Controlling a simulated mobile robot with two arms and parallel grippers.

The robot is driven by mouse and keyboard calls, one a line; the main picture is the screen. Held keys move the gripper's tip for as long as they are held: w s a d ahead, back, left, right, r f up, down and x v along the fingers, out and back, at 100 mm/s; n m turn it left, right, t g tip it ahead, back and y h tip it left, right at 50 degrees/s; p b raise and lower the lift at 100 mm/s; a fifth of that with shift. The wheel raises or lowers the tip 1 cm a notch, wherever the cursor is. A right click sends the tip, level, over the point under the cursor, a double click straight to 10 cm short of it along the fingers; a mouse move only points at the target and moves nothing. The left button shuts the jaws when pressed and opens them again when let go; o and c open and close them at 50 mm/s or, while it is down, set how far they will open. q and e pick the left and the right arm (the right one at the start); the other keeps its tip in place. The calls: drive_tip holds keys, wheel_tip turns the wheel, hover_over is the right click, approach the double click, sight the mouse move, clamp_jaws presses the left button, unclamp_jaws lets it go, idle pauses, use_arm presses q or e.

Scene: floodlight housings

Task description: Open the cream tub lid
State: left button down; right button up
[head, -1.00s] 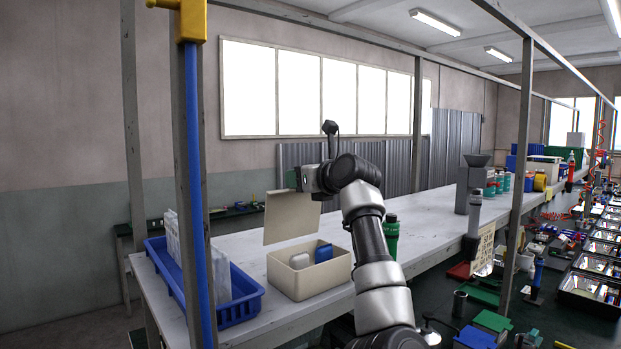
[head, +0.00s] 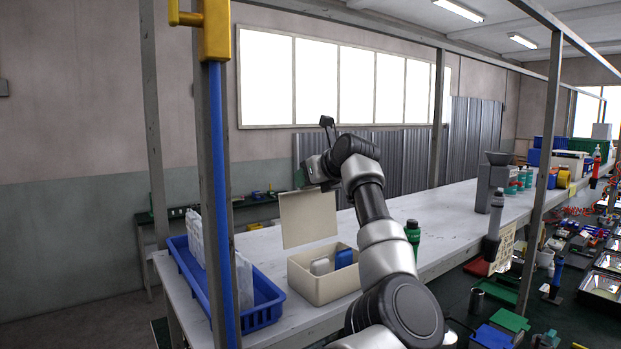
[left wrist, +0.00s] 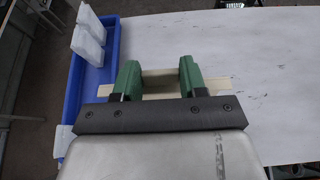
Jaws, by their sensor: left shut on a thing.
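The cream tub (head: 325,291) stands open on the white bench, with a white item (head: 320,266) and a blue item (head: 344,257) inside. Its flat cream lid (head: 308,219) stands nearly upright above the tub's back left side, and in the head view it looks apart from the rim. My left gripper (head: 317,181) is shut on the lid's upper edge. In the left wrist view, the green fingers (left wrist: 159,73) have the lid (left wrist: 156,87) between them. My right gripper is not in view.
A green bottle (head: 413,238) stands to the right. The bench beyond is mostly clear.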

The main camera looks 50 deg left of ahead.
use_arm(q)
drive_tip(key=c, duration=0.8)
unclamp_jaws()
drive_tip(key=shift+r, duration=0.35)
drive_tip(key=shift+o, duration=1)
drive_tip(key=shift+d, duration=0.1)
drive_tip(key=shift+f, duration=0.1)
drive_tip(key=w+b+v, duration=0.1)
drive_tip(key=b+v, duration=0.4)
drive_tip(key=v, duration=0.5)
drive_tip(key=shift+s+d, duration=0.45)
drive_tip(key=shift+s, duration=0.1)
